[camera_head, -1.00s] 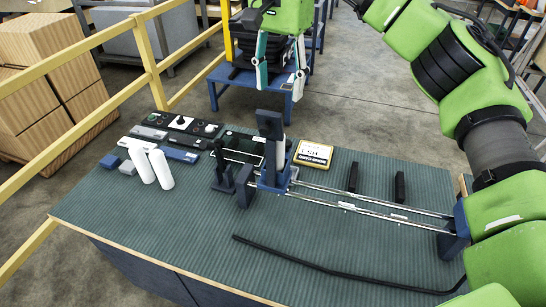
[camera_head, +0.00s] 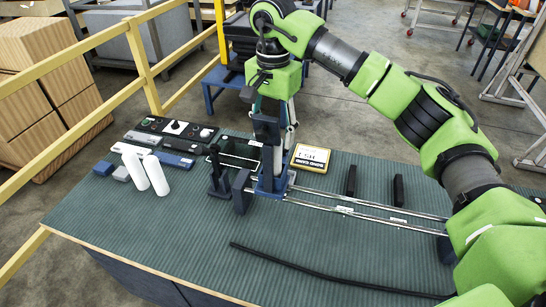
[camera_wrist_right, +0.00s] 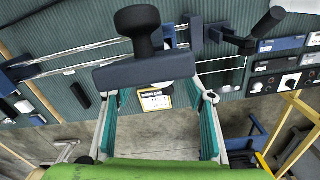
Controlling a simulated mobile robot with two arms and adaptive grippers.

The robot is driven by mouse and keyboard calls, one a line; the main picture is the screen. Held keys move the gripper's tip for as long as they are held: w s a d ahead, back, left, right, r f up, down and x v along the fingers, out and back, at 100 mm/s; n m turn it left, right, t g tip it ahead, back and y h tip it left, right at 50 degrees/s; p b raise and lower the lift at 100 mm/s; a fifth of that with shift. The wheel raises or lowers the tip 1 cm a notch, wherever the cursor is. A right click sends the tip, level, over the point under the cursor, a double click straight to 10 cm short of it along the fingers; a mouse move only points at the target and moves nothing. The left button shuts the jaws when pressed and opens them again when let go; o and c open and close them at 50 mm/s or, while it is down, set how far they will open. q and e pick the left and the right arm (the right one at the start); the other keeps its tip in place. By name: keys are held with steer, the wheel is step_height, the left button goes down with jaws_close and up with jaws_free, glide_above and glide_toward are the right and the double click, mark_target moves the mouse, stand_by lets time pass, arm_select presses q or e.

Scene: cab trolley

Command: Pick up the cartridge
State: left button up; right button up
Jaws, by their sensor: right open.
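None of the things in view is labelled as the cartridge. Two white cylinders (camera_head: 145,172) lean side by side on the left of the bench. A dark upright block (camera_head: 266,128) stands on the blue trolley (camera_head: 271,184) on the rails. In the right wrist view a dark block (camera_wrist_right: 146,72) with a knob on top shows just past my fingertips. My right gripper (camera_head: 275,122) is open, pointing down at the far side of the upright block, which partly hides it. In the right wrist view its teal fingers (camera_wrist_right: 161,99) are apart, with nothing between them. My left gripper is out of view.
Two metal rails (camera_head: 370,208) run right from the trolley. Switch panels (camera_head: 175,129) and a yellow-edged sign (camera_head: 310,157) lie at the back. A yellow railing (camera_head: 145,65) stands left.

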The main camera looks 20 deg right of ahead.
mark_target(278, 151)
steer(key=shift+w+f, duration=0.1)
steer(key=shift+f, duration=1.4)
jaws_close()
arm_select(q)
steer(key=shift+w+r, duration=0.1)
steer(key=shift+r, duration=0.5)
arm_select(e)
steer(key=shift+r, duration=0.1)
